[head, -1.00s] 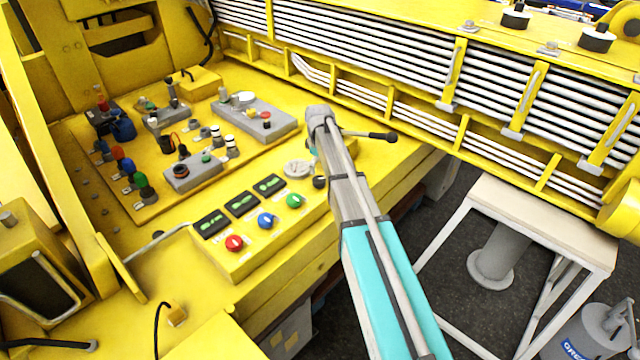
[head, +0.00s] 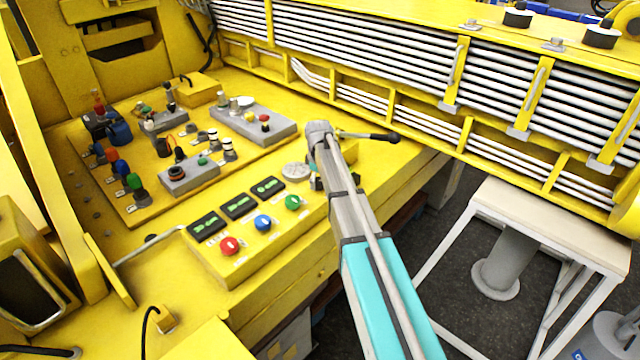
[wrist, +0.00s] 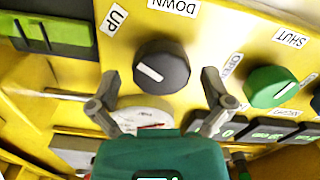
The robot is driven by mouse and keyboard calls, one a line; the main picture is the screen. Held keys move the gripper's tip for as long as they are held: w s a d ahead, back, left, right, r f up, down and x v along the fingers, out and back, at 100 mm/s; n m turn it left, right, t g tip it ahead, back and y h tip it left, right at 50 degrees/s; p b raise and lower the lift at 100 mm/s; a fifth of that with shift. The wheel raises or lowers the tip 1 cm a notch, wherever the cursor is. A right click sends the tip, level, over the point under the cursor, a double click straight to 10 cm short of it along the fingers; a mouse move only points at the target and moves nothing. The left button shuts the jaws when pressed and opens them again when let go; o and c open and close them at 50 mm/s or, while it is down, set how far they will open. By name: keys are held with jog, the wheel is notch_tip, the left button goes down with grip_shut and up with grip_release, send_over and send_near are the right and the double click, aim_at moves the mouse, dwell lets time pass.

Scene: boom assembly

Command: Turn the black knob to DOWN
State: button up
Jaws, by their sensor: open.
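The black knob (wrist: 160,66) sits on the yellow panel in the wrist view. Its white mark is on its left side, pointing left and slightly up, on the side of the UP label (wrist: 117,18). The DOWN label (wrist: 172,6) is above the knob. My gripper (wrist: 160,80) is open, with one finger to the left and one to the right of the knob, both apart from it in the picture. I cannot tell the depth between fingertips and knob. In the head view my arm (head: 350,210) reaches over the panel and hides most of the gripper and the knob area.
A green knob (wrist: 272,86) with SHUT and OPEN labels is close to my right finger; it also shows in the head view (head: 293,202). Blue (head: 262,222) and red (head: 229,246) knobs and small displays (head: 238,205) stand beside it. A round pale dial (wrist: 142,118) lies below the black knob.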

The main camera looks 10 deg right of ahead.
dwell(0.3)
jog(key=c, duration=1.1)
jog(key=shift+d, duration=0.15)
jog(key=shift+m, duration=0.3)
jog(key=m, duration=1.1)
jog(key=shift+w+m, duration=0.1)
jog(key=shift+m, duration=0.2)
